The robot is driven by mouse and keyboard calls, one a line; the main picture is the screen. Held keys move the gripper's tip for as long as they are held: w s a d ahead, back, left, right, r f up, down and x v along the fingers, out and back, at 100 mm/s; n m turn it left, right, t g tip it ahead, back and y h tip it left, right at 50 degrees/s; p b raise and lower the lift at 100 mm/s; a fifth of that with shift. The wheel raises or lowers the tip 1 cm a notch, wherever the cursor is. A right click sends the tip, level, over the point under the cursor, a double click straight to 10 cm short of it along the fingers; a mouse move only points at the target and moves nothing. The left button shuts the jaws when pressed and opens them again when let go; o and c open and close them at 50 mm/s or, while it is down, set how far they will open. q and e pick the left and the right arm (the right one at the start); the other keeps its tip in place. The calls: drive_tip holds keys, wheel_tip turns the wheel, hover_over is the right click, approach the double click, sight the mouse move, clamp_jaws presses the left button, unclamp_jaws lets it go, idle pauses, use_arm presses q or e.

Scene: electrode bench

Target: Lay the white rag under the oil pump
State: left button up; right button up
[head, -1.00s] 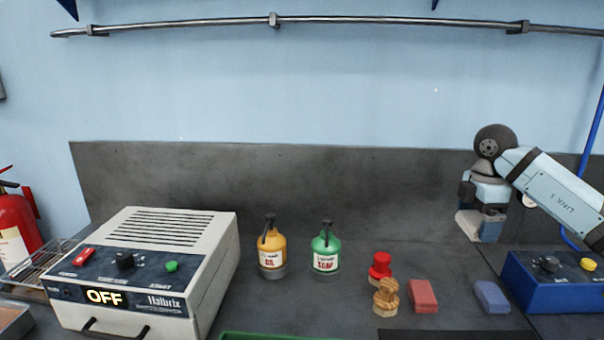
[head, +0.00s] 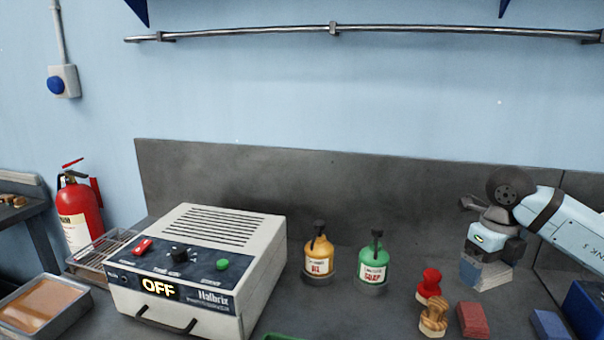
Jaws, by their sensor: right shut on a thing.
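The oil pump (head: 318,257) is an orange bottle with a black pump head and an OIL label. It stands upright on the bench, its grey base partly visible. My right gripper (head: 489,258) is at the right, in front of the backboard, shut on a small folded-looking thing, whitish on one side and blue-grey on the other. This looks like the white rag (head: 497,277), though its full shape is partly hidden by the gripper. The gripper is well to the right of the oil pump. My left gripper is not in view.
A green soap pump (head: 373,262) stands just right of the oil pump. A red stamp (head: 430,284), a wooden stamp (head: 433,318), a red block (head: 472,319) and a blue block (head: 550,324) lie right. The white OFF-display device (head: 262,282) stands left.

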drive_tip(key=a+n, duration=0.1)
drive_tip(key=n, duration=0.2)
drive_tip(key=a+f+n, duration=0.1)
drive_tip(key=n, duration=0.2)
drive_tip(key=s+a+n, duration=0.1)
drive_tip(key=a+n, duration=0.1)
drive_tip(key=shift+f+n, duration=0.2)
drive_tip(key=shift+n, duration=0.2)
drive_tip(key=s+a+f+n, duration=0.2)
drive_tip(key=a+n, duration=0.3)
drive_tip(key=n, duration=0.7)
drive_tip(key=s+a+f+n, duration=0.25)
drive_tip(key=a+n, duration=0.25)
drive_tip(key=n, duration=0.7)
use_arm(q)
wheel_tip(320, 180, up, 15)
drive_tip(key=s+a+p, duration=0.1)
drive_tip(key=p, duration=1.7)
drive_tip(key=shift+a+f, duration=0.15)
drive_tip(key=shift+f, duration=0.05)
use_arm(e)
drive_tip(key=s+r, duration=0.3)
drive_tip(key=r, duration=0.5)
drive_tip(key=shift+d, duration=0.3)
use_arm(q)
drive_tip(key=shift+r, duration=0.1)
use_arm(e)
drive_tip(key=shift+f, duration=0.1)
